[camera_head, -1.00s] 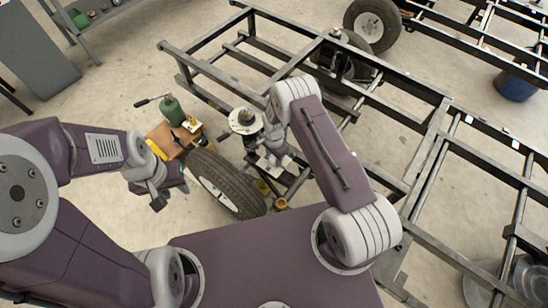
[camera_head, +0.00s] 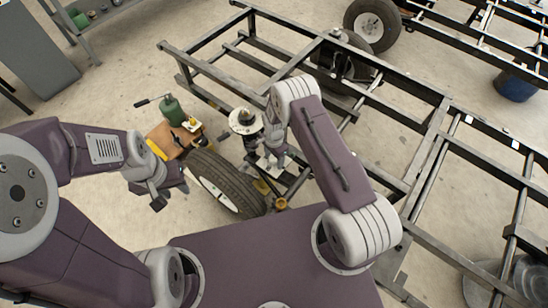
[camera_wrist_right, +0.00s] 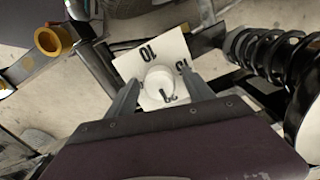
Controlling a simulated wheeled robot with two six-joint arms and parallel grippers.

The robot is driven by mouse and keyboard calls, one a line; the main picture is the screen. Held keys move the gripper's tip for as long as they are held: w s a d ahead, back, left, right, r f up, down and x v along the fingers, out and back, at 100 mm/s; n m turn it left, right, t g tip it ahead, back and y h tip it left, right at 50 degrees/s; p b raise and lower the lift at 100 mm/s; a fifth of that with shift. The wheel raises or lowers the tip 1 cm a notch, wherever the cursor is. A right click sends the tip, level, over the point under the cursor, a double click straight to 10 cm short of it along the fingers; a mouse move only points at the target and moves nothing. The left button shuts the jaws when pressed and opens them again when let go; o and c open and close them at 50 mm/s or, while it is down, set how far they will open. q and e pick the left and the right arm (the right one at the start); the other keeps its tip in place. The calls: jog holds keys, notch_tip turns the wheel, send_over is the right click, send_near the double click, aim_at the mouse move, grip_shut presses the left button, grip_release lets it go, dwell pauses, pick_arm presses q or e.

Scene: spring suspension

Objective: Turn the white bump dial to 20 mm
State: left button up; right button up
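The white dial (camera_wrist_right: 157,80) is a round white knob on a white plate (camera_wrist_right: 134,62), seen in the right wrist view. The plate carries black numbers; "10" is readable, and another at the right is partly covered. A dark mark shows on the knob's lower right. My right gripper (camera_wrist_right: 160,77) has its two fingers apart, one on each side of the dial, with narrow gaps that seem to remain. In the head view my right gripper (camera_head: 272,160) is beside the spring assembly. My left gripper (camera_head: 160,197) hangs left of the tyre; its finger opening is unclear.
A black coil spring (camera_wrist_right: 265,50) stands right of the dial, and a yellow ring (camera_wrist_right: 52,40) lies to the left. A tyre (camera_head: 225,183), a green bottle jack (camera_head: 172,110) and black frame rails (camera_head: 400,95) surround the work area.

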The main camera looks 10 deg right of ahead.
notch_tip(320, 180, up, 8)
jog(key=p, duration=0.2)
jog(key=shift+r+p, duration=0.2)
jog(key=shift+p, duration=0.2)
jog(key=shift+r, duration=0.35)
